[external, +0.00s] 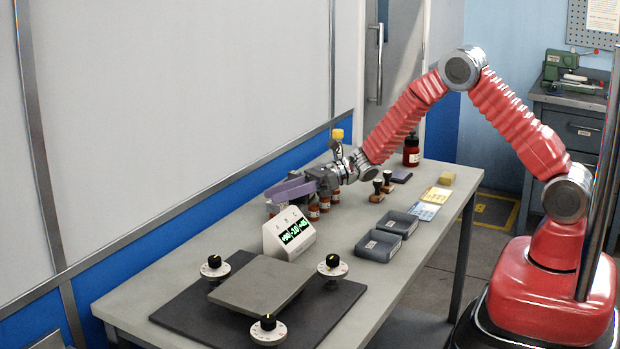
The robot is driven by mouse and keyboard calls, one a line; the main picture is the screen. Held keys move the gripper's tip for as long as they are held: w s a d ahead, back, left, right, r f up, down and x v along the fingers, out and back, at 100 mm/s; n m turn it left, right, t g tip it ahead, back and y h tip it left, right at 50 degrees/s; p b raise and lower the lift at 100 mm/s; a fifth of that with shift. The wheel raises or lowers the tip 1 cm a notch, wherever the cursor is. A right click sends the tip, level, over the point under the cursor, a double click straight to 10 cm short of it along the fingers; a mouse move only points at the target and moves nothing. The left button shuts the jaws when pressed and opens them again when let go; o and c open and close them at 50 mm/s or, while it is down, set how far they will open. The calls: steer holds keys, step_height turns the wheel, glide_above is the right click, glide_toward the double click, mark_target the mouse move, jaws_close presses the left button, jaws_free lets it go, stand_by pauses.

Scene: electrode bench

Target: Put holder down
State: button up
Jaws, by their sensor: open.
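My gripper (280,191) reaches over the bench from the right, low above the far side, pointing left. Its two long purple fingers look spread, with nothing clearly between them. Several small brown bottles (313,212) stand under and beside it; the fingers and wrist partly hide them. I cannot tell whether the fingers touch any bottle. A yellow-topped piece with a dark stem (337,134) stands up behind my wrist; its lower part is hidden. I cannot say for certain which thing is the holder.
A white display box (289,233) stands just in front of my gripper. Nearer are a grey plate (262,285) with several black-knobbed dials on a dark mat (185,313). Grey trays (378,246), stamps (377,191), cards (437,195) and a red bottle (411,150) lie to the right.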

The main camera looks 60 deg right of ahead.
steer(key=v, duration=1.2)
steer(key=shift+r, duration=0.1)
steer(key=shift+s+a+r, duration=0.15)
steer(key=shift+a, duration=0.05)
steer(key=s+a+r+n+g+h, duration=0.1)
steer(key=s+a+r+n+g, duration=0.15)
steer(key=s+n, duration=0.35)
steer(key=s+a+r+n+g+h, duration=0.1)
steer(key=s+a+r+n+g, duration=0.2)
steer(key=s, duration=0.5)
steer(key=s+a+r+n+g+h, duration=0.1)
steer(key=s+r+n+g, duration=0.15)
steer(key=s+n, duration=0.35)
steer(key=s+d+r+n+t+h, duration=0.1)
steer(key=s+d+r+n+h, duration=0.1)
steer(key=s+d+n+h, duration=0.2)
steer(key=s+d+r+n+t+h, duration=0.2)
steer(key=s+d+n+h, duration=0.3)
steer(key=s+d+n, duration=0.4)
steer(key=s+r, duration=0.1)
steer(key=s, duration=0.2)
steer(key=shift+s+t, duration=0.3)
steer(key=shift+s, duration=0.1)
